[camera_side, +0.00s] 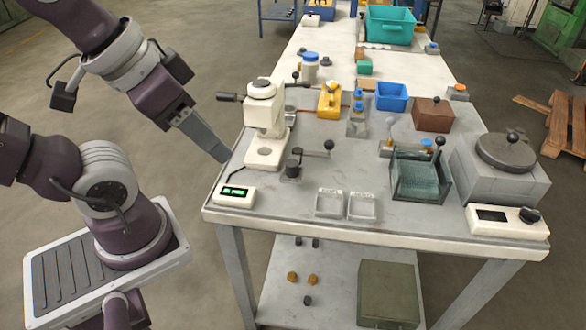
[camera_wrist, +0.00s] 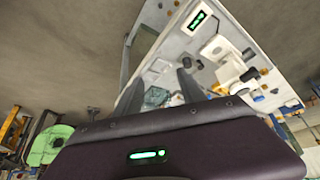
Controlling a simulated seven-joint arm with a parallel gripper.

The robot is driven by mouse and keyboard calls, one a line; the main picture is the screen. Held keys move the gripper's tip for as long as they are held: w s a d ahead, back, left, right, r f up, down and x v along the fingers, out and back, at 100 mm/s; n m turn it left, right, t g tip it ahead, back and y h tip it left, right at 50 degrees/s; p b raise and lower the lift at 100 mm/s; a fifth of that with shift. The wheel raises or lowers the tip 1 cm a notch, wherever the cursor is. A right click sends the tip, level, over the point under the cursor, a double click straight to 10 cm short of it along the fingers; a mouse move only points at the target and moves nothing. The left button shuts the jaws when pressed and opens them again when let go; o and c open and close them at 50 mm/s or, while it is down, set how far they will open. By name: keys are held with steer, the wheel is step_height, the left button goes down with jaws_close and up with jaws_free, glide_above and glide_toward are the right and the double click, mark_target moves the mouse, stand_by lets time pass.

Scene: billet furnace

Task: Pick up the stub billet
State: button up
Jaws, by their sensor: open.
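I cannot make out with certainty which piece is the stub billet. Small dark pieces (camera_side: 308,300) and orange pieces (camera_side: 292,277) stand on the lower shelf, too small to identify. My gripper (camera_side: 222,157) is at the left edge of the table, above table height, pointing down and right. In the wrist view, my gripper (camera_wrist: 160,90) shows two separated grey fingers with nothing seen between them, with the tilted table beyond. A grey block with a round dark lid (camera_side: 506,151), which looks like the furnace, stands at the right of the table.
A white press (camera_side: 265,125) and a green-lit display box (camera_side: 235,195) stand near my gripper. Two shallow white trays (camera_side: 330,203) lie at the front middle. A glass-sided box (camera_side: 420,175), brown box (camera_side: 433,114) and blue bin (camera_side: 391,97) stand right. The front strip is mostly clear.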

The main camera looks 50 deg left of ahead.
steer(key=shift+o, duration=0.2)
steer(key=n+g, duration=0.6)
steer(key=n, duration=1.9)
glide_above(293, 162)
steer(key=f, duration=1.3)
steer(key=shift+d+f, duration=0.25)
steer(key=shift+f, duration=0.05)
steer(key=f, duration=0.7)
steer(key=shift+a, duration=0.25)
jaws_close()
